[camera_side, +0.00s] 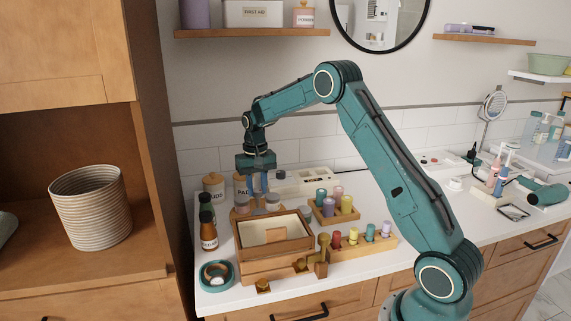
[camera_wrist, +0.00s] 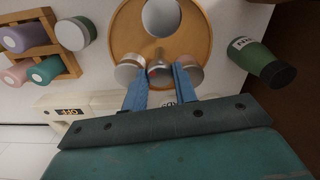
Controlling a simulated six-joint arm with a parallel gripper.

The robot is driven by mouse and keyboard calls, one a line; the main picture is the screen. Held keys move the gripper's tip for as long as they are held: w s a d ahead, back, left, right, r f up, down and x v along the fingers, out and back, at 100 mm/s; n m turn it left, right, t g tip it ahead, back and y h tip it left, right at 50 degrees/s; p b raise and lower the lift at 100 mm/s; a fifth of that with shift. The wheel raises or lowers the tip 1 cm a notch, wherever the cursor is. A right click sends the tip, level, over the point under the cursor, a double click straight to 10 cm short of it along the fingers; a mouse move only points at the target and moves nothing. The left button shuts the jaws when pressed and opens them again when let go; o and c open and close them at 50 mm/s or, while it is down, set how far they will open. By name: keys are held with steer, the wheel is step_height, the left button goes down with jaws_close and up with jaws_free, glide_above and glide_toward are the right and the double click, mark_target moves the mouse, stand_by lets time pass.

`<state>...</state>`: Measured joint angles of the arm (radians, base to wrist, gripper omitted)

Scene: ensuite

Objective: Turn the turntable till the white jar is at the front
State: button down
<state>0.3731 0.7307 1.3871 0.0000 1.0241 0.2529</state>
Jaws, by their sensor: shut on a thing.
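The turntable (camera_wrist: 205,40) is a round wooden tray, seen from above in the wrist view; the wooden box mostly hides it in the side view. A large pale round top (camera_wrist: 162,16) and a row of smaller grey-topped jars, one at left (camera_wrist: 127,70) and one at right (camera_wrist: 190,70), stand on it. I cannot tell for certain which is the white jar. My gripper (camera_wrist: 160,82) points down with its blue fingers around the middle small jar (camera_wrist: 159,68), which has a reddish side. In the side view my gripper (camera_side: 258,187) is among the jars behind the box.
An open wooden box (camera_side: 252,257) stands in front. A brown bottle (camera_side: 208,236) and a teal bowl (camera_side: 216,275) are at its left. Wooden racks of coloured cylinders (camera_side: 363,246) are at its right. A dark green bottle (camera_wrist: 263,62) stands close beside the turntable.

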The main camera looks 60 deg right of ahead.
steer(key=shift+m, duration=3.6)
steer(key=shift+r+m, duration=0.1)
steer(key=shift+m, duration=3.6)
steer(key=c, duration=1.1)
jaws_free()
